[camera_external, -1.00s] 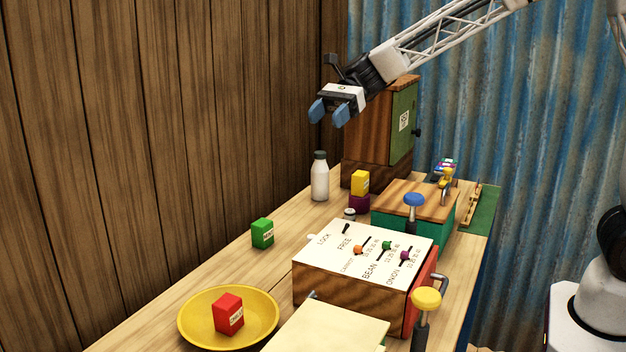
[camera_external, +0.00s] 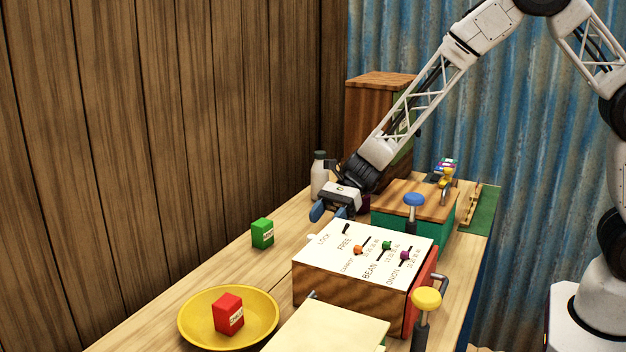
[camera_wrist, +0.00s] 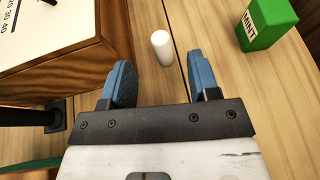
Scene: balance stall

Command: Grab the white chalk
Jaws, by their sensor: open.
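The white chalk (camera_wrist: 162,47) is a short white stick in the wrist view. It is on the wooden table just ahead of the gap between my fingers. My gripper (camera_wrist: 161,78) is open, with blue fingers, and nothing shows between them. In the external view my gripper (camera_external: 328,212) hangs low over the table, behind the white-topped box. A small white bit (camera_external: 312,238) at that box's far left corner may be the chalk, mostly hidden by the box; I cannot be sure.
The white-topped slider box (camera_external: 362,250) stands close beside the chalk. A green MINT block (camera_wrist: 264,22) stands on the other side. A white bottle (camera_external: 319,178) is behind my gripper. A yellow dish (camera_external: 190,332) holds a red block (camera_external: 227,312). Bare table lies around the green block.

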